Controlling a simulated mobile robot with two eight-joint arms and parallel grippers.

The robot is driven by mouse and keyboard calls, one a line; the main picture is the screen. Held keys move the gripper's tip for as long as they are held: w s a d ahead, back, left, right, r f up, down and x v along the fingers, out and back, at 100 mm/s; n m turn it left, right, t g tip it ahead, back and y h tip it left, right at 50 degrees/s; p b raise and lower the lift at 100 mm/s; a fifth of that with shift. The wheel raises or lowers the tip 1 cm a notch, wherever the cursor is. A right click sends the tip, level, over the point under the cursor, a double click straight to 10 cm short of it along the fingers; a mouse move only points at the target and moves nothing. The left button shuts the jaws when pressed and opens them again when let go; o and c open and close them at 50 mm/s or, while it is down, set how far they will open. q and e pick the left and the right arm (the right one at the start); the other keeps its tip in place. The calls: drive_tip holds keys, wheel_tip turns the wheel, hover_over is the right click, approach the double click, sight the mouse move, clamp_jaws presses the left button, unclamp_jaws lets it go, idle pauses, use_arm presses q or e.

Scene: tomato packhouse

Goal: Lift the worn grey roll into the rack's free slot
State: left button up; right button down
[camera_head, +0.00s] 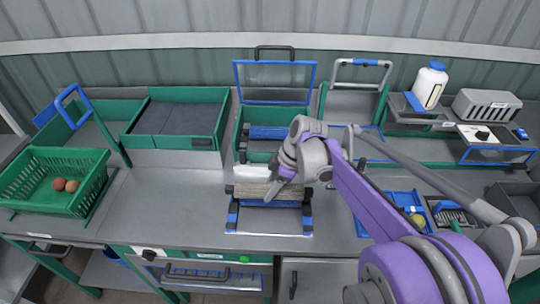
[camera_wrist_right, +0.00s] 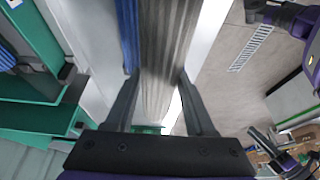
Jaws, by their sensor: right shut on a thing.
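The worn grey roll (camera_head: 250,189) lies level across the top of a low stand with blue-and-black posts (camera_head: 232,218) at the front of the bench. I cannot tell whether it rests on the posts or hangs just above them. My right gripper (camera_head: 279,187) is shut on the roll from above; its fingers straddle the ribbed grey roll (camera_wrist_right: 160,60) in the right wrist view. The arm hides the roll's right part. Behind is a green housing (camera_head: 238,128) with a blue roll (camera_head: 268,133) and a raised clear cover. A purple-and-dark part at the wrist view's upper right may be my left gripper.
A green basket (camera_head: 88,196) with red-brown round things and a green tray (camera_head: 216,101) stand left. A blue tray (camera_head: 364,228) and a white bottle (camera_head: 430,86) are right. The bench left of the stand (camera_head: 160,210) is clear. A white surface lies behind the roll.

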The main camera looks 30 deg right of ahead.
drive_tip(key=shift+s+a+f+b, duration=0.2)
drive_tip(key=shift+s+f+b, duration=0.25)
drive_tip(key=shift+f, duration=0.55)
drive_tip(key=shift+s+a+f+b, duration=0.25)
drive_tip(key=shift+s+f+b, duration=0.15)
drive_tip(key=shift+f, duration=0.6)
drive_tip(key=shift+s+a+f+b, duration=0.2)
drive_tip(key=shift+s+f+b, duration=0.25)
drive_tip(key=shift+f, duration=0.55)
use_arm(q)
wheel_tip(320, 180, down, 6)
drive_tip(key=s+b, duration=0.2)
drive_tip(key=shift+s+f, duration=0.15)
drive_tip(key=shift+s, duration=0.15)
use_arm(e)
drive_tip(key=shift+w+f, duration=0.1)
drive_tip(key=shift+f, duration=1.45)
use_arm(q)
drive_tip(key=shift+s+f+g, duration=0.1)
drive_tip(key=shift+f+g, duration=0.2)
drive_tip(key=shift+f, duration=0.1)
use_arm(e)
drive_tip(key=shift+f, duration=0.5)
drive_tip(key=shift+c, duration=0.9)
unclamp_jaws()
drive_tip(key=c, duration=0.3)
use_arm(q)
drive_tip(key=shift+r, duration=0.15)
use_arm(e)
drive_tip(key=shift+r, duration=0.15)
